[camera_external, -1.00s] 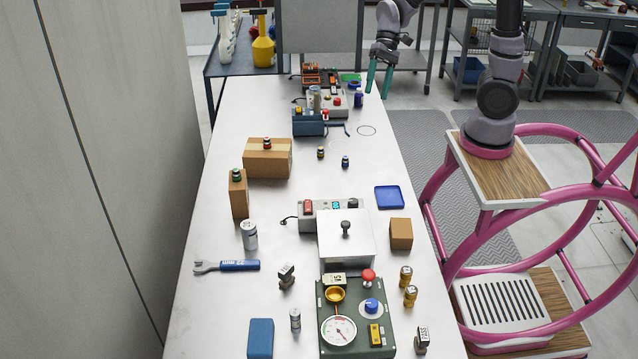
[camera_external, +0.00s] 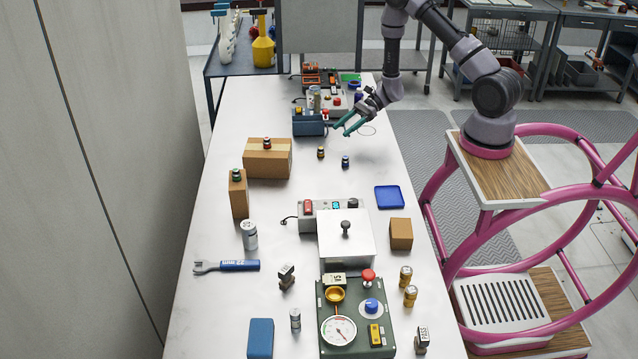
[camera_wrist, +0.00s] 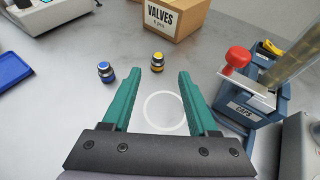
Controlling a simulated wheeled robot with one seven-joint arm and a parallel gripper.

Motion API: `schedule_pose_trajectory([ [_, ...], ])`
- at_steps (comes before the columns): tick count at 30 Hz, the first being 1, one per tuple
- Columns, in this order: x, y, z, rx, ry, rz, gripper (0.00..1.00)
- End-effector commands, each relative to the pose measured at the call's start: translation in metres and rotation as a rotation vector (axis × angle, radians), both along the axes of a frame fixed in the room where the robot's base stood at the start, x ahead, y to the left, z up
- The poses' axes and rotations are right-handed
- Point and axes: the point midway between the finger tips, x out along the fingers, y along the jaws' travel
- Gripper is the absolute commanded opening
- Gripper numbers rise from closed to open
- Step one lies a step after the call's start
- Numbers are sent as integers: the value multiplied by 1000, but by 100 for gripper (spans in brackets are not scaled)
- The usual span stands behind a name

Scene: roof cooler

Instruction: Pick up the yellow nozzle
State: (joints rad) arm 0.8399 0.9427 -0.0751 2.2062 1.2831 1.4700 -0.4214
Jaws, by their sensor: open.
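The yellow nozzle (camera_external: 320,153) is a small dark piece with a yellow top, upright on the white table, below the blue box. In the wrist view it (camera_wrist: 157,62) stands just beyond the fingertips, lined up with the gap between them. My gripper (camera_external: 341,129) is open and empty over the table, up and to the right of the nozzle. In the wrist view my gripper (camera_wrist: 160,76) shows two teal fingers spread apart. A similar blue-topped nozzle (camera_external: 345,161) stands to the right of the yellow one; in the wrist view it (camera_wrist: 106,72) is on the left.
A cardboard box marked VALVES (camera_wrist: 176,18) stands behind the nozzles in the wrist view. A blue CAPS box (camera_wrist: 250,105) with a red knob (camera_wrist: 238,57) is at the right. A thin ring (camera_wrist: 164,111) lies under my gripper. A blue tray (camera_external: 389,197) lies nearer; table around the nozzles is clear.

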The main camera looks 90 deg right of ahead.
Motion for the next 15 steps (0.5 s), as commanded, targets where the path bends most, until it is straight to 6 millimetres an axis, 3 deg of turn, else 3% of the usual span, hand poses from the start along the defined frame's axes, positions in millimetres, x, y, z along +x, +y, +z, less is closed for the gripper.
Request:
schedule_pose_trajectory([
  [6,27,19,-13,0,0,6,60],
  [15,48,34,-26,1,1,7,60],
])
